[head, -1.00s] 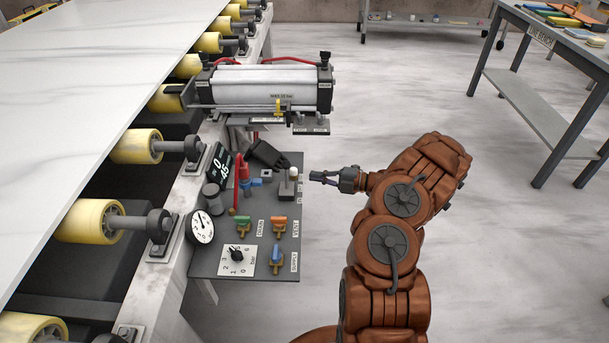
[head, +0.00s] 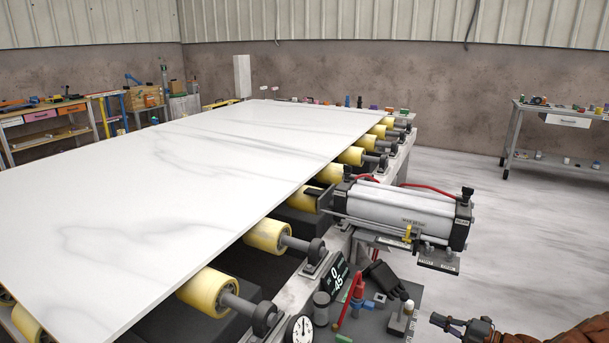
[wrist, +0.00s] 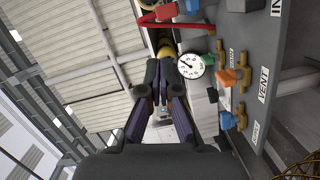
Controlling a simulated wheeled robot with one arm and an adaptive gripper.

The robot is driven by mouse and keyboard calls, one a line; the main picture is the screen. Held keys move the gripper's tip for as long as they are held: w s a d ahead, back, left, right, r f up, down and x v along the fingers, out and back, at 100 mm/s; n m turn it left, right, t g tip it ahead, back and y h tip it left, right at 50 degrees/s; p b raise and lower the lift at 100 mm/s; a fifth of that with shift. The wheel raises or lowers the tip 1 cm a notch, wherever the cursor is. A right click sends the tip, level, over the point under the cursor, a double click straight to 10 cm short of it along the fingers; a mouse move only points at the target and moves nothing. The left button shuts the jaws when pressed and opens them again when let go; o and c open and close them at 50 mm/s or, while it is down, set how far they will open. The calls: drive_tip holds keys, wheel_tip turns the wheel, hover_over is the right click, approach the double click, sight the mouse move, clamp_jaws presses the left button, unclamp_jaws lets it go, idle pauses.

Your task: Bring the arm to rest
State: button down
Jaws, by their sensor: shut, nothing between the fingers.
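My gripper (head: 449,323) is at the bottom right of the head view, just right of the control panel (head: 378,322). Its dark fingers are shut with nothing between them. My orange-brown arm is mostly cut off by the frame's lower right corner. In the wrist view my gripper (wrist: 163,90) points up the picture, and the panel (wrist: 275,60) lies to its right, apart from the fingers. The round gauge (wrist: 190,66) shows just right of the fingertips there.
A large white slab (head: 190,180) lies on yellow rollers (head: 268,236) at left. A pneumatic cylinder (head: 400,212) stands behind the panel. A blue valve handle (wrist: 227,120) and an orange one (wrist: 226,77) show in the wrist view. The floor (head: 530,230) at right is clear.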

drive_tip(key=s+a+r+n+g+y+p, duration=0.1)
drive_tip(key=s+a+r+n+g+p, duration=0.3)
drive_tip(key=a+r+n, duration=0.65)
drive_tip(key=s+a+r+n+g+y+b, duration=0.1)
drive_tip(key=s+a+r+n+g, duration=0.1)
drive_tip(key=a+r+n+g, duration=0.8)
drive_tip(key=s+a+r+n+g+h+p, duration=0.1)
drive_tip(key=s+a+r+n+h+p, duration=0.1)
drive_tip(key=s+a+n+h, duration=0.5)
drive_tip(key=s+a+r+n+h+p, duration=0.1)
drive_tip(key=s+a+r+n+p, duration=0.2)
drive_tip(key=s+n, duration=0.7)
drive_tip(key=s+d+r+n+h, duration=0.1)
drive_tip(key=s+d+n+h, duration=0.2)
drive_tip(key=s+n, duration=0.2)
drive_tip(key=s+d+r+n+t+h+p, duration=0.1)
drive_tip(key=s+d+n+h, duration=0.2)
drive_tip(key=s, duration=0.6)
drive_tip(key=shift+s+d+r+n+h, duration=0.2)
drive_tip(key=shift+s+d+n+h, duration=0.15)
drive_tip(key=shift+d+n, duration=0.35)
drive_tip(key=shift+a, duration=0.15)
idle(0.8)
